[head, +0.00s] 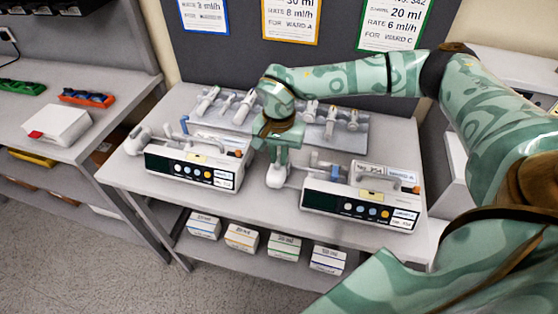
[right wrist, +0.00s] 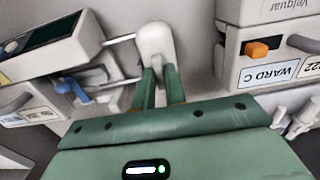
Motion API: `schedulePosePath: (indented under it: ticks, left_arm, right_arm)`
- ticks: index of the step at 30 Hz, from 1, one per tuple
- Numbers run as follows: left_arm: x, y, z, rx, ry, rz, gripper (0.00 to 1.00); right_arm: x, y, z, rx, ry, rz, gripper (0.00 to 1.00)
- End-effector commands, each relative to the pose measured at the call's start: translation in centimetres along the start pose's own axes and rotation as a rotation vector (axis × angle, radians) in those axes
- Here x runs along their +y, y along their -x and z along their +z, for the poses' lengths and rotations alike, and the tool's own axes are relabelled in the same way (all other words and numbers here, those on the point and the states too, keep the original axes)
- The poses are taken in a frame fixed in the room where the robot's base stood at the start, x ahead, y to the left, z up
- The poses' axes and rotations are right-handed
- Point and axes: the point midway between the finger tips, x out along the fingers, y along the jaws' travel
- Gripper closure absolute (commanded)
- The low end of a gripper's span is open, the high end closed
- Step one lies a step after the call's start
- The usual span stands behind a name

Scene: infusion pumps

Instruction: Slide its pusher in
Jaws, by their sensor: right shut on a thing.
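The right-hand infusion pump (head: 345,203) stands on the table, its dark display strip facing the front. Its pale pusher head (head: 275,180) sticks out from the pump's left side. In the right wrist view the pusher head (right wrist: 154,40) is joined to the pump (right wrist: 45,50) by thin metal rods, with a gap between. My right gripper (head: 278,160) points down and is shut on the pusher head; its green fingers (right wrist: 161,82) also show in the right wrist view. A blue clamp (right wrist: 75,90) shows on the pump. My left gripper is not in view.
A second pump (head: 192,170) stands to the left; its orange part and WARD C label (right wrist: 260,75) are near my right gripper. Several syringes lie on a grey tray (head: 355,118) behind. Boxes (head: 285,246) sit on the lower shelf.

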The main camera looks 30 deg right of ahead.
Motion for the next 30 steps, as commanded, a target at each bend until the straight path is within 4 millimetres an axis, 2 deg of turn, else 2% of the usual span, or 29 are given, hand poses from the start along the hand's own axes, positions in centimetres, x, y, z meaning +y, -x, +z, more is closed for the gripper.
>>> schedulePosePath:
  ticks: [21,30]
  left_arm:
    - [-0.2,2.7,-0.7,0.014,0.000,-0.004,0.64]
    - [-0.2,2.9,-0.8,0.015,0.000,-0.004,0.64]
  right_arm:
    - [3.7,0.2,-0.1,0.002,-0.002,0.001,0.95]
    - [4.2,0.0,0.0,0.001,-0.001,0.000,0.95]
